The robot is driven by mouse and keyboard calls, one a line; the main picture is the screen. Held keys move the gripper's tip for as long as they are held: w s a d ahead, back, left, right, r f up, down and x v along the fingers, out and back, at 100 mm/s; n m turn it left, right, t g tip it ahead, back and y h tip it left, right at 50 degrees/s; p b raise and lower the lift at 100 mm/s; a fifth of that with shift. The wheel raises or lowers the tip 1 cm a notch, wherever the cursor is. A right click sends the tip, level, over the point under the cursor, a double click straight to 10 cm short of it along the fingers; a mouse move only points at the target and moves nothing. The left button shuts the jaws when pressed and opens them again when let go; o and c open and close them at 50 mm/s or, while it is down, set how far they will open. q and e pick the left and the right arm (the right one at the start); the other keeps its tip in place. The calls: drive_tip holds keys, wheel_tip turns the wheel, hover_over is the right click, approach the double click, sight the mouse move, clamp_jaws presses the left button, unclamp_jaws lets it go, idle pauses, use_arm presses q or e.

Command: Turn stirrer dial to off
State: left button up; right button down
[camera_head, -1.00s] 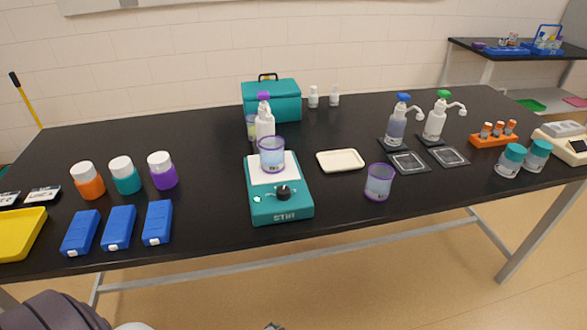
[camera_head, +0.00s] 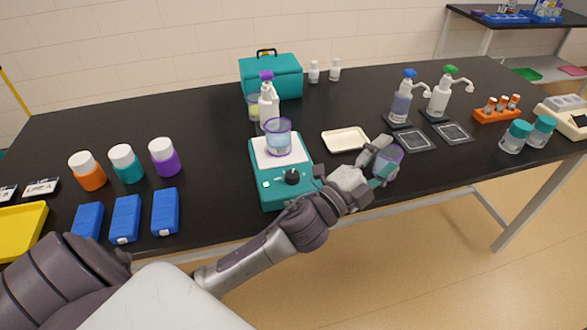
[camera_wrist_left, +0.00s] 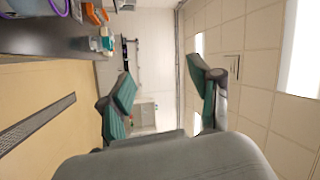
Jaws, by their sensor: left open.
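The teal stirrer (camera_head: 268,187) stands near the table's front edge with a beaker (camera_head: 278,140) on its white plate. Its black dial (camera_head: 292,177) is on the front face; the lower front is partly hidden by my left arm. My left gripper (camera_head: 382,160) is to the right of the stirrer, over the front of the table, with its fingers apart in front of a second purple-rimmed beaker (camera_head: 391,152). I cannot tell whether they touch it. In the left wrist view the open fingers (camera_wrist_left: 165,95) have nothing between them. My right gripper is not in view.
A cream tray (camera_head: 345,140) lies right of the stirrer. Blue boxes (camera_head: 125,219) and capped jars (camera_head: 126,163) are at left. Pump bottles (camera_head: 402,101) stand at right.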

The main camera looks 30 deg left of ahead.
use_arm(q)
drive_tip(key=s+d+r+m+g+h, duration=0.1)
drive_tip(key=d+r+m+g+h, duration=0.55)
drive_tip(key=m+h, duration=0.65)
drive_tip(key=m+g+y, duration=1.4)
drive_tip(key=m+y, duration=0.5)
drive_tip(key=m, duration=0.1)
hover_over(293, 173)
wheel_tip(293, 173, down, 12)
drive_tip(key=shift+r+b, duration=0.2)
drive_tip(key=shift+b, duration=0.15)
wheel_tip(293, 173, down, 8)
drive_tip(key=shift+s+r+p, duration=0.1)
drive_tip(key=shift+p, duration=0.75)
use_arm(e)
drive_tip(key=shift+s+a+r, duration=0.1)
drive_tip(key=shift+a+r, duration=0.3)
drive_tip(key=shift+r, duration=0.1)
